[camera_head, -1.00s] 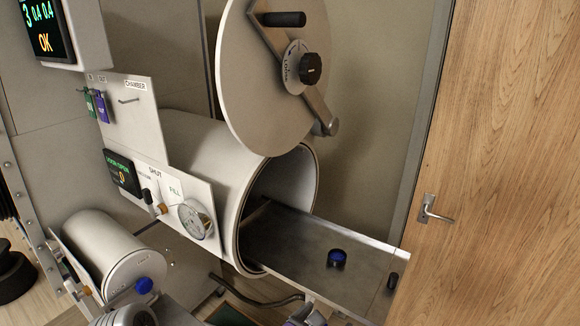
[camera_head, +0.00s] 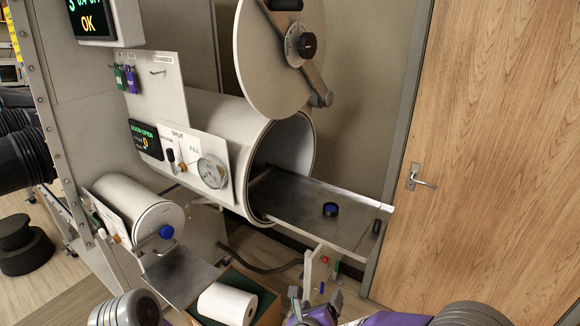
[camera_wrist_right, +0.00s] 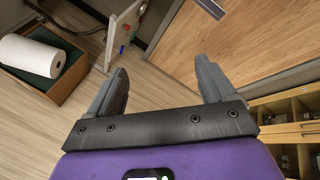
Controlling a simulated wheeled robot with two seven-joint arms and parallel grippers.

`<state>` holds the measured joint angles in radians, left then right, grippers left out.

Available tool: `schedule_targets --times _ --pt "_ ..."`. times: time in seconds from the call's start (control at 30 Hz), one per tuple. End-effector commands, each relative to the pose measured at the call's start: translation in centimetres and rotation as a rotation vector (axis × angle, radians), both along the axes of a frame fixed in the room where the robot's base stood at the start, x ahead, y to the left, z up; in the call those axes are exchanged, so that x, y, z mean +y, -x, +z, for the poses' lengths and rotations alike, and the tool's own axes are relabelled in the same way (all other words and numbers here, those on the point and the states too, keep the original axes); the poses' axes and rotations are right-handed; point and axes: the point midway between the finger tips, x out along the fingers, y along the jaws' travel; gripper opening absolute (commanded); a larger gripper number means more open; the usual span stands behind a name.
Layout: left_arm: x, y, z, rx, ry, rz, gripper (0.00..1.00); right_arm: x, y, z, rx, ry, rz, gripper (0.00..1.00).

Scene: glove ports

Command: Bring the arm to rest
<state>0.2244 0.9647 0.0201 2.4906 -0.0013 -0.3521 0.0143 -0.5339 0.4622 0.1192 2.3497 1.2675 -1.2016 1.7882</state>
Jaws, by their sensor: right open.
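My right gripper (camera_head: 316,302) shows at the bottom of the head view, low in front of the chamber and clear of the tray. In the right wrist view its two fingers (camera_wrist_right: 160,88) are spread apart with bare floor between them, so it is open and empty. Part of the purple right arm (camera_head: 390,319) shows at the bottom edge. A grey rounded arm part of mine shows at the lower left of the head view, but no left gripper fingers can be seen.
The large chamber (camera_head: 225,115) has its round door (camera_head: 275,60) raised and its tray (camera_head: 290,195) out, with a blue-rimmed black item (camera_head: 330,209) on it. A box (camera_head: 265,285) holds a white roll (camera_head: 228,303). A wooden door (camera_head: 480,150) stands right.

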Motion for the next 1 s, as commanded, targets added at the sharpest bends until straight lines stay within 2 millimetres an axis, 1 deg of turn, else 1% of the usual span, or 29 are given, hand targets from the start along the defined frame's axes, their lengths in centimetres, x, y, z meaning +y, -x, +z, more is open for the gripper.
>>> schedule_targets --times 0.03,0.07,0.13,0.17,0.2,0.27,0.3,0.37,0.4,0.43,0.47,0.5,0.57,0.6,0.7,0.8,0.9,1.0 --pt "0.0 0.0 -0.1 0.0 0.0 0.0 0.81 -0.4 -0.5 -2.0 0.064 0.075 0.069 0.84" --pt "0.0 0.0 -0.1 0.0 0.0 0.0 0.81 -0.5 -0.9 -3.1 0.103 0.126 0.123 0.84" --pt "0.0 0.0 -0.2 0.0 0.0 0.001 0.81 -0.9 -1.3 -6.5 0.211 0.259 0.275 0.84" --pt "0.0 0.0 -0.2 0.0 0.0 0.001 0.81 -1.1 -1.4 -8.0 0.26 0.319 0.35 0.84" --pt "0.0 0.0 -0.3 0.0 0.0 0.001 0.81 -1.2 -1.2 -10.2 0.324 0.399 0.459 0.84" --pt "0.0 0.0 -0.3 0.0 0.0 0.001 0.81 -1.5 -0.7 -13.4 0.416 0.511 0.63 0.84" --pt "0.0 0.0 -0.4 0.0 0.0 0.001 0.81 -1.7 0.0 -15.6 0.472 0.58 0.748 0.84" --pt "0.0 0.0 -0.4 0.0 0.0 0.001 0.81 -2.0 1.4 -18.7 0.545 0.678 0.937 0.84" --pt "0.0 0.0 -0.5 0.0 0.0 0.001 0.81 -2.1 2.5 -20.7 0.584 0.735 1.068 0.84" --pt "0.0 0.0 -0.5 0.0 0.0 0.001 0.81 -2.2 3.5 -22.2 0.608 0.776 1.168 0.84" --pt "0.0 0.0 -0.5 0.0 0.0 0.001 0.81 -2.3 4.7 -23.6 0.628 0.814 1.271 0.84" --pt "0.0 0.0 -0.6 0.0 0.0 0.001 0.81 -2.4 6.3 -25.3 0.643 0.858 1.41 0.84" --pt "0.0 0.0 -0.6 0.0 0.0 0.001 0.81 -2.5 8.8 -27.5 0.645 0.914 1.61 0.84" --pt "0.0 0.0 -0.7 0.0 0.0 0.001 0.81 -2.5 10.4 -28.7 0.634 0.944 1.735 0.84" --pt "0.0 0.0 -0.7 0.0 0.0 0.001 0.81 -2.5 14.2 -30.7 0.57 0.996 1.999 0.84" --pt "0.0 0.0 -0.8 0.0 0.0 0.001 0.81 -2.4 16.8 -31.7 0.496 1.028 2.174 0.84" --pt "0.0 0.0 -0.8 0.0 0.0 0.001 0.81 -2.3 18.1 -32.2 0.447 1.045 2.261 0.84" --pt "0.0 0.0 -0.8 0.0 0.0 0.001 0.81 -2.3 18.5 -32.2 0.429 1.052 2.288 0.84"
